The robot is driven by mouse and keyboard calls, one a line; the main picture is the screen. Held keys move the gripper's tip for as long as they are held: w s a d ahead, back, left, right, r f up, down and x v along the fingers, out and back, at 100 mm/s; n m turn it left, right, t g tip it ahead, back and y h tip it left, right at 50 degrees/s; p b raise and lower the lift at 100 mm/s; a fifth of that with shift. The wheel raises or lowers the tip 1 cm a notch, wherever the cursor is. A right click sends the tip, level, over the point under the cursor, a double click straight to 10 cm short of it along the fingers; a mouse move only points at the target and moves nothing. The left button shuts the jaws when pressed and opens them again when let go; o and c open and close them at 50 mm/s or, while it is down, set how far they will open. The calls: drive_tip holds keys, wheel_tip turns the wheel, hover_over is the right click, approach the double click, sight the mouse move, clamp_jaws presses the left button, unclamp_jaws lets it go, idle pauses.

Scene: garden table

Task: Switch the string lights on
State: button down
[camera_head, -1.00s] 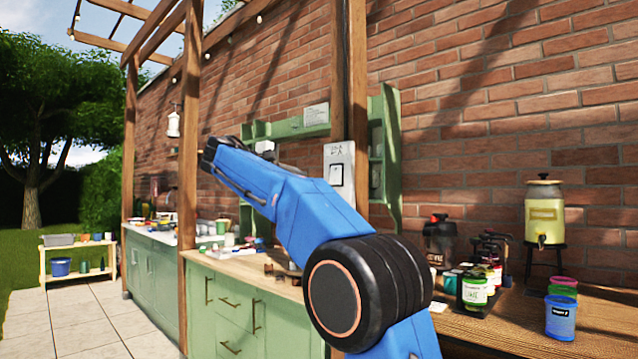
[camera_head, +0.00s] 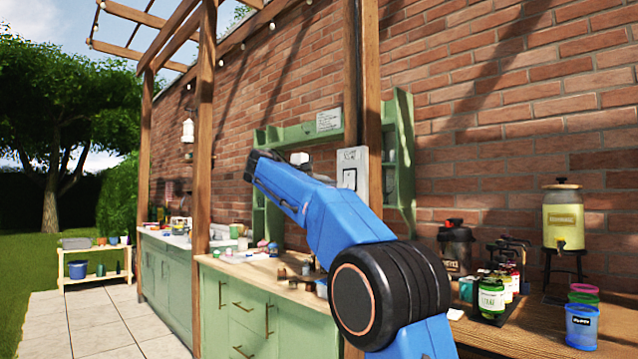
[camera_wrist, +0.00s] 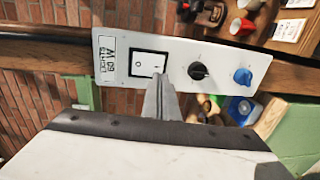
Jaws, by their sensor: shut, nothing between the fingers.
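A light grey switch panel (camera_wrist: 117,77) is fixed to a wooden post. In the wrist view it carries a white rocker switch (camera_wrist: 147,63) in a black frame, a black knob (camera_wrist: 199,70) and a blue knob (camera_wrist: 242,76). The panel also shows in the head view (camera_head: 362,163), partly behind my arm. My gripper (camera_wrist: 160,82) is shut and empty. Its tips are at the lower right part of the rocker; I cannot tell whether they touch it. String light bulbs (camera_head: 272,27) hang along the pergola beam, and I cannot tell whether they are lit.
A green shelf (camera_head: 402,150) stands against the brick wall behind the post. The wooden counter (camera_head: 262,268) below holds small items. At right are labelled jars (camera_head: 490,297), a drink dispenser (camera_head: 563,222) and a blue tub (camera_head: 581,325).

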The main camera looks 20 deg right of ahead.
sight(348, 188)
drive_tip(key=shift+x, duration=3)
drive_tip(key=shift+d+f, duration=0.1)
